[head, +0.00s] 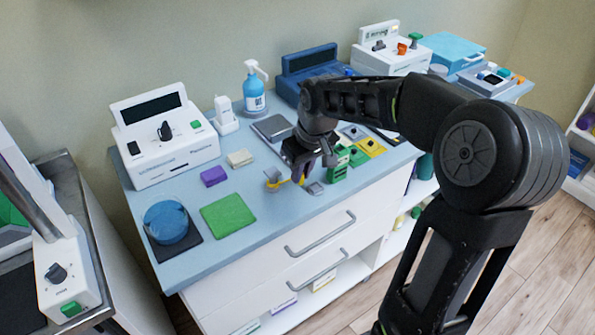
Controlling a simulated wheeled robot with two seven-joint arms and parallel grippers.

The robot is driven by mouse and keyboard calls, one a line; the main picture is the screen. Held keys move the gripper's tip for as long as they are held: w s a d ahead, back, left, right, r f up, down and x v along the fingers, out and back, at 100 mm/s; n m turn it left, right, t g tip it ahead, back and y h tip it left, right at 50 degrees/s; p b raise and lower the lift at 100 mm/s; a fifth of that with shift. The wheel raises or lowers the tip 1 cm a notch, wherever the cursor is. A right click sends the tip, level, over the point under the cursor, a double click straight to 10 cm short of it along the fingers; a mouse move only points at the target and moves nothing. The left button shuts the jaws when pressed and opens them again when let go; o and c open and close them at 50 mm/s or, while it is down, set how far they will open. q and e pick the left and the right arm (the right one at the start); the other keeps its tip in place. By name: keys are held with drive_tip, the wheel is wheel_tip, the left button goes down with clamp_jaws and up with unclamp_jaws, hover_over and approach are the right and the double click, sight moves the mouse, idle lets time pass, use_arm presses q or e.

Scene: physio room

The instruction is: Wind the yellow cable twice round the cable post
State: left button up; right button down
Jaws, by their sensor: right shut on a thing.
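The yellow cable (274,185) shows as a short yellow stretch low on the blue worktop, beside a small greyish post-like piece (272,174) that looks like the cable post. My right gripper (301,174) points down just right of that piece and is shut on the yellow cable, with a bit of yellow at its fingertips. The gripper and wrist hide part of the cable. I cannot tell how far the cable goes round the post. My left gripper is out of view.
A white device (165,140), purple block (213,176), green pad (228,215) and blue round tub (167,222) stand to the left. A blue pump bottle (254,92) is behind. The worktop's front edge is close.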

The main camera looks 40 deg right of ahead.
drive_tip(key=shift+s+d+r, duration=0.2)
drive_tip(key=shift+s+d, duration=0.3)
drive_tip(key=shift+d, duration=0.1)
drive_tip(key=shift+s+d+r, duration=0.2)
drive_tip(key=shift+s+d, duration=0.3)
drive_tip(key=shift+d, duration=0.05)
drive_tip(key=shift+s, duration=0.1)
